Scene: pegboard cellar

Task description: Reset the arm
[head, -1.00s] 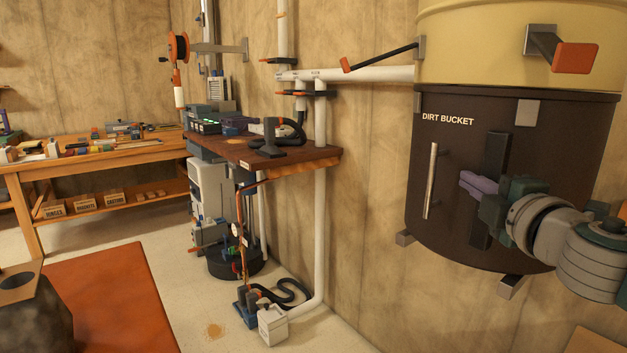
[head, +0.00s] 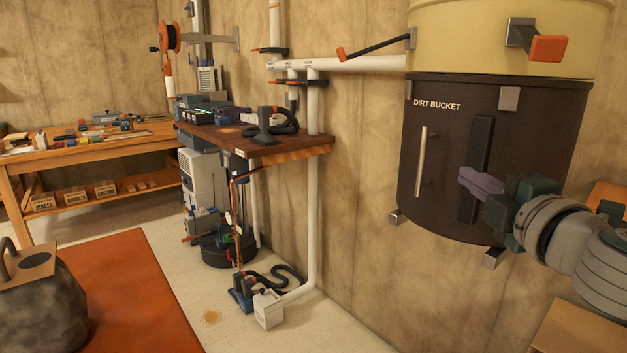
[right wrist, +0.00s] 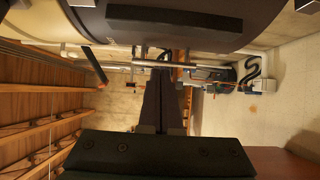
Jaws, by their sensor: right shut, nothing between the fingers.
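My right gripper (head: 468,182) comes in from the right in the head view, its purple-grey fingers shut and empty. In that view it overlaps the front of the dark dirt bucket (head: 450,150), near its black vertical strip. I cannot tell from the head view how far apart they are. In the right wrist view the closed dark fingers (right wrist: 165,85) point away from the camera, with the bucket's curved underside or side (right wrist: 180,25) across the top. My left gripper is not in view.
A wall bench (head: 290,148) with tools and hoses stands left of the bucket. A wooden workbench (head: 85,150) is at the back left.

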